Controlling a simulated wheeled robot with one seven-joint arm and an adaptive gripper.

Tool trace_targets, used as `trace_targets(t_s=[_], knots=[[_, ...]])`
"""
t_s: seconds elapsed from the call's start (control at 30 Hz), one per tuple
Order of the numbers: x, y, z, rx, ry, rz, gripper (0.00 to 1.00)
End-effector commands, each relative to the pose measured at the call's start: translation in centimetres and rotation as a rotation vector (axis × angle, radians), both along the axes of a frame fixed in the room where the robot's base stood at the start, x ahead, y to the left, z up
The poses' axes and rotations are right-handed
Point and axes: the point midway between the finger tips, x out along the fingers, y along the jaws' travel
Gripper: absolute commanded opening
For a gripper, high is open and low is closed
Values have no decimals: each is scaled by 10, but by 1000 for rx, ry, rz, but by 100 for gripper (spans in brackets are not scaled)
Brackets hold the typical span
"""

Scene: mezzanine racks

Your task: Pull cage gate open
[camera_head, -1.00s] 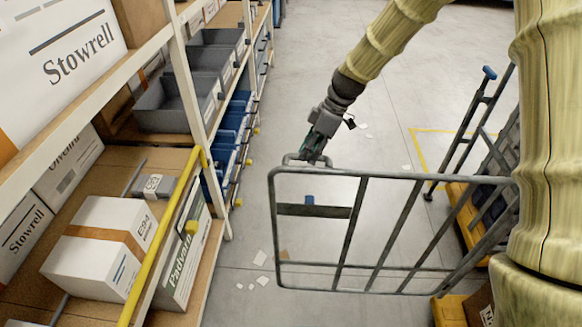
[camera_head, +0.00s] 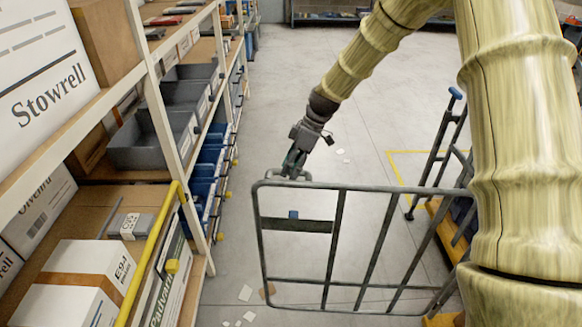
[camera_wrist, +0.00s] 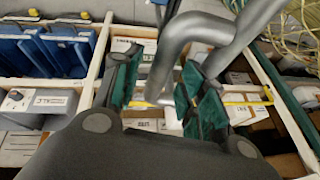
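The cage gate (camera_head: 335,234) is a grey tube-framed panel with upright bars and a dark plate (camera_head: 296,225) near its left side. It stands across the aisle, its right end running behind my arm toward the cage. Its bent tube handle (camera_head: 290,174) sticks up at the top left corner. My gripper (camera_head: 294,163) is at this handle. In the wrist view the green-padded fingers (camera_wrist: 160,84) lie on either side of the grey handle tube (camera_wrist: 172,48) and appear closed around it. The exact contact is partly hidden. The gate's hinge is hidden.
Racking with a yellow rail (camera_head: 150,258), cartons (camera_head: 78,280) and grey bins (camera_head: 152,140) lines the left. A dark frame with a blue cap (camera_head: 455,93) stands at right. Paper scraps (camera_head: 245,293) lie on the floor.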

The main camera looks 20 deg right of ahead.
Motion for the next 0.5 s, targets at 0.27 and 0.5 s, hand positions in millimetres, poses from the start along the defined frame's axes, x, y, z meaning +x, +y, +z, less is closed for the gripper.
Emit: trace_targets(t_s=[0.27,0.5], knots=[[0,-1,3,1,-1,1,42],[1,-14,32,1,-4,-1,42]])
